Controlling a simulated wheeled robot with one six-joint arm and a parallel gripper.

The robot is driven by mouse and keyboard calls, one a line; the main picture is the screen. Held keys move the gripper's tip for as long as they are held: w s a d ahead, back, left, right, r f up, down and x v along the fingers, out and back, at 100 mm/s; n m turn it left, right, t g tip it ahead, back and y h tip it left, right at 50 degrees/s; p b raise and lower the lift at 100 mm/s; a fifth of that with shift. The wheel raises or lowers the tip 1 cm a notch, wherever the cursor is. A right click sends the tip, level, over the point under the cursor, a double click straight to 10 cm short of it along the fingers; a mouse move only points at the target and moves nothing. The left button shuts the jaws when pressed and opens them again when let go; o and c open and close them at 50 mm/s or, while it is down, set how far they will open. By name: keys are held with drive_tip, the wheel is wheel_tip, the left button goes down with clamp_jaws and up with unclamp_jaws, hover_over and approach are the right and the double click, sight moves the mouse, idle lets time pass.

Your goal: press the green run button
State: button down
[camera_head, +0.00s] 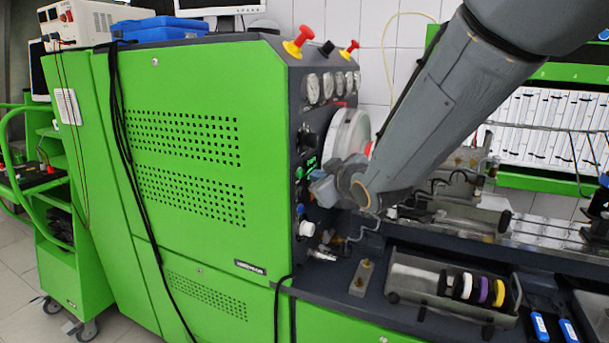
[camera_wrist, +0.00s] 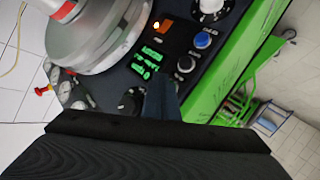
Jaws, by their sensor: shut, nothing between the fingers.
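The control panel (camera_head: 306,140) is the dark narrow end face of the green testbench. A small green spot (camera_head: 299,173) on its left edge looks like the green run button, but it is too small to be sure. My gripper (camera_head: 322,190) is shut and empty, close in front of the panel, slightly right of and below that spot. In the wrist view my shut fingers (camera_wrist: 161,98) point at the panel between a black knob (camera_wrist: 131,101) and a dark button (camera_wrist: 186,65). No green button shows clearly there; the fingers hide part of the panel. I cannot tell whether they touch it.
Near the fingers are a lit green display (camera_wrist: 147,63), a blue button (camera_wrist: 203,39) and an orange lamp (camera_wrist: 166,27). A large silver disc (camera_head: 348,135) stands out from the panel beside my arm. A tray (camera_head: 415,283) with coloured rings sits below.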

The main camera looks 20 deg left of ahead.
drive_tip(key=shift+a, duration=0.1)
drive_tip(key=shift+a, duration=0.35)
